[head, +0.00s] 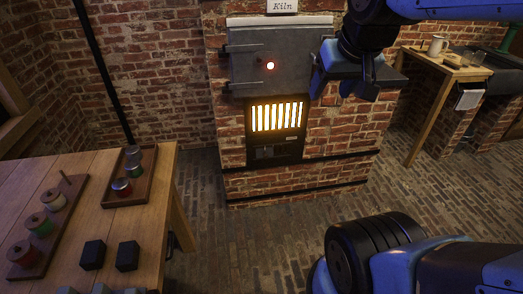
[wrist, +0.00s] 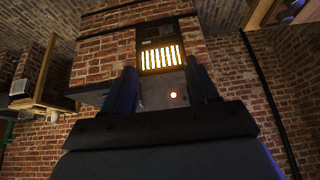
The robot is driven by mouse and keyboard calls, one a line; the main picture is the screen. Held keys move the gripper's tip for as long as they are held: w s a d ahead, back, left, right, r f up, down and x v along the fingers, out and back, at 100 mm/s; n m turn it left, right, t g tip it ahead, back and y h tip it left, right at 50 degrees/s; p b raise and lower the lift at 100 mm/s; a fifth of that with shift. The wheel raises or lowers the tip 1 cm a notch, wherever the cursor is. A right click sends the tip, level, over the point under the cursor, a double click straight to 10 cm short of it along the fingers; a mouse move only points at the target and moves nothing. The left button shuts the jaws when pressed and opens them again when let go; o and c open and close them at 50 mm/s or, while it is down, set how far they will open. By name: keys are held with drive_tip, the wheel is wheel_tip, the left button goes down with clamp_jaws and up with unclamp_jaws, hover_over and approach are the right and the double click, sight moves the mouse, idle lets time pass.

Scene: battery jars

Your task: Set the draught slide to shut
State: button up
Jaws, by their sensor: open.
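The brick kiln (head: 232,125) has a grey iron door (head: 250,75) with a glowing red-orange spyhole. Below the door is a bright, barred grate (head: 277,117). Under it sits a small dark panel (head: 275,151), which looks like the draught slide; its setting is too dark and small to tell. In the wrist view the kiln appears upside down, with the grate (wrist: 160,58) and the dark panel (wrist: 158,32) beyond my fingers. My gripper (head: 343,88) is open and empty, in front of the door's right side and above the panel. Its fingers (wrist: 163,88) also show in the wrist view.
A wooden table (head: 120,195) at the left holds spools on a rack, a tray (head: 145,185) with small jars, and dark blocks. A side table (head: 440,68) with a mug stands at the right. The brick floor (head: 265,245) before the kiln is clear.

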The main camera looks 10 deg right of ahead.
drive_tip(key=w+f+m+t, duration=0.1)
drive_tip(key=w, duration=1.3)
drive_tip(key=m+t, duration=0.6)
drive_tip(key=t, duration=0.2)
hover_over(266, 158)
drive_tip(key=s, duration=0.3)
wheel_tip(266, 158, down, 44)
drive_tip(key=f, duration=0.1)
drive_tip(key=s+f+m+t, duration=0.15)
drive_tip(key=s+f, duration=0.35)
drive_tip(key=f, duration=0.5)
drive_tip(key=s+f+m+t, duration=0.1)
drive_tip(key=s+f+t, duration=0.1)
drive_tip(key=s+f, duration=0.65)
drive_tip(key=shift+n+g, duration=0.25)
drive_tip(key=w, duration=0.5)
drive_tip(key=w+f, duration=0.1)
drive_tip(key=w, duration=0.5)
drive_tip(key=w+f, duration=0.1)
drive_tip(key=w, duration=0.4)
drive_tip(key=shift+w+f, duration=0.15)
drive_tip(key=shift+w, duration=0.15)
drive_tip(key=shift+c, duration=0.4)
